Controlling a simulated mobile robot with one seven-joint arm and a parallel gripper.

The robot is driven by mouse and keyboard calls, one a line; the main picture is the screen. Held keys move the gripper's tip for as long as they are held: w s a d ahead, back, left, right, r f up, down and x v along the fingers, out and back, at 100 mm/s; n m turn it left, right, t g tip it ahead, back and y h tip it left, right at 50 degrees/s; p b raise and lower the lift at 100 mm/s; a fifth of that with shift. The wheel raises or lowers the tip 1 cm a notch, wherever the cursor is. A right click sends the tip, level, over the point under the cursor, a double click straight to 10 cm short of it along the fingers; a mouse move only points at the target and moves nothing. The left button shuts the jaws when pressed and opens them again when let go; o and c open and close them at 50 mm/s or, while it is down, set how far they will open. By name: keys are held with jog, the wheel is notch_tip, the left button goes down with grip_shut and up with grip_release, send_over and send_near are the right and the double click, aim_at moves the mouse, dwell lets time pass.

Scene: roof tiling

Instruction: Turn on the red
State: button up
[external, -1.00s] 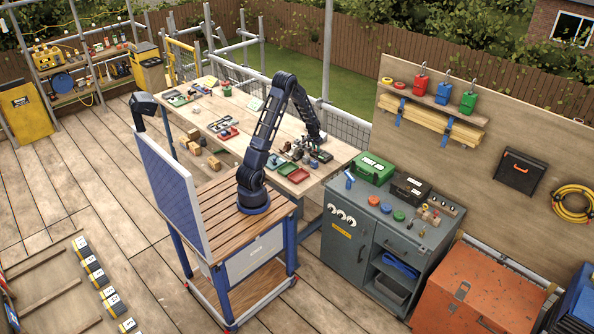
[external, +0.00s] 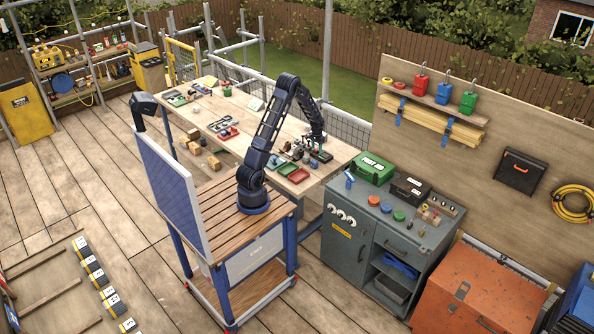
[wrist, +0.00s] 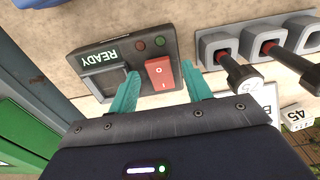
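A red rocker switch (wrist: 160,73) marked O and I sits on a dark box (wrist: 95,60) labelled READY in the wrist view. The label reads upside down. A green lamp (wrist: 140,45) and a dull red lamp (wrist: 160,41) are beside the label. My gripper (wrist: 163,90) is open and empty, with its teal fingers apart, one toward each side of the switch. I cannot tell whether either finger touches the box. In the external view my gripper (external: 315,140) is low over the right end of the workbench, and the switch is too small to make out.
Dark-handled levers in grey housings (wrist: 228,45) stand close to the right finger in the wrist view. A numbered block (wrist: 293,117) lies beyond. On the workbench (external: 255,105) are several trays and small parts. A grey cabinet (external: 345,240) stands at its right end.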

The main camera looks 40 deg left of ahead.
aim_at(316, 150)
jog(key=shift+r, duration=0.15)
notch_tip(316, 150, up, 10)
jog(key=shift+s+r, duration=0.15)
jog(key=shift+r, duration=0.1)
dwell(0.3)
jog(key=s+d+r+t, duration=0.1)
jog(key=s+d+r, duration=0.2)
jog(key=s+r, duration=0.65)
jog(key=s+d+r+t, duration=0.1)
jog(key=s+d+r, duration=0.2)
jog(key=s+r, duration=0.65)
jog(key=s+d+r+t, duration=0.1)
jog(key=s+r, duration=0.1)
jog(key=s, duration=0.8)
jog(key=s+d+r+t, duration=0.1)
jog(key=s, duration=1)
jog(key=shift+d+r, duration=0.4)
